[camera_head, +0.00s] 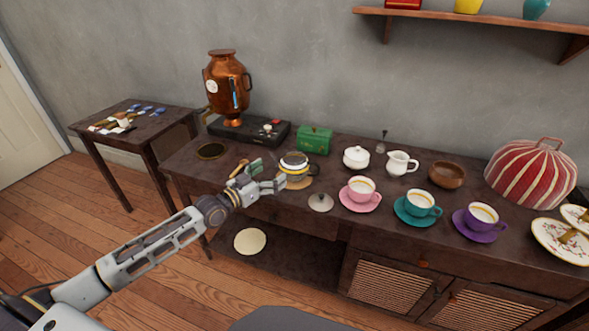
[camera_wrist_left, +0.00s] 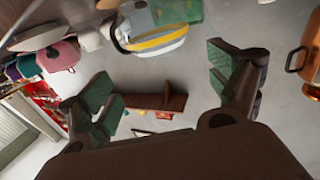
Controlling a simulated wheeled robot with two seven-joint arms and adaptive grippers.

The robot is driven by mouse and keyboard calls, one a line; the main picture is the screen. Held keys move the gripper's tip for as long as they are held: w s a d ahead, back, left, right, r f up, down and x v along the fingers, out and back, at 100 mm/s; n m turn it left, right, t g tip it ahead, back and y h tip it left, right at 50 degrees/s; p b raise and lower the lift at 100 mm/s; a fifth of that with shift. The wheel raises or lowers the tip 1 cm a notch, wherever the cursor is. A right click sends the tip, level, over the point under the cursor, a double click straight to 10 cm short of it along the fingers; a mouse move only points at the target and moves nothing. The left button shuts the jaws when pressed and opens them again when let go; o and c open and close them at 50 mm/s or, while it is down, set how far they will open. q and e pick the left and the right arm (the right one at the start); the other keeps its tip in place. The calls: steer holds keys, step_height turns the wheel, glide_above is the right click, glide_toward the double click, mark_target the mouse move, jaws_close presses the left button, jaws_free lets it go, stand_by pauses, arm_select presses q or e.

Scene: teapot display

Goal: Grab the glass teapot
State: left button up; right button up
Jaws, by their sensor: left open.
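My left gripper (camera_head: 270,177) is open, with green finger pads, just left of the teapot in the head view. The fingers look empty, and a small gap seems to separate them from the teapot. My right gripper is in neither view.
A green box (camera_head: 314,140) stands close behind the teapot, and a copper samovar (camera_head: 227,85) is at the back left. A grey lid (camera_head: 320,202) lies in front, beside the pink cup (camera_head: 361,188). A wooden-handled item (camera_head: 238,168) lies behind my gripper.

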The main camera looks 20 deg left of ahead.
mark_target(286, 162)
arm_select(q)
steer(key=shift+x, duration=1.65)
steer(key=shift+b+x, duration=0.4)
steer(key=shift+x, duration=0.55)
steer(key=shift+w+d, duration=0.1)
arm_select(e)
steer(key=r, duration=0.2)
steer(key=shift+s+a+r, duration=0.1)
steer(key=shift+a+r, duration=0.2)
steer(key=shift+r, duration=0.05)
arm_select(q)
steer(key=shift+w, duration=0.1)
steer(key=shift+w+d, duration=0.3)
steer(key=shift+w, duration=0.3)
steer(key=shift+w+d+b, duration=0.2)
steer(key=shift+w+b, duration=0.2)
steer(key=shift+w, duration=0.2)
steer(key=shift+x, duration=1.2)
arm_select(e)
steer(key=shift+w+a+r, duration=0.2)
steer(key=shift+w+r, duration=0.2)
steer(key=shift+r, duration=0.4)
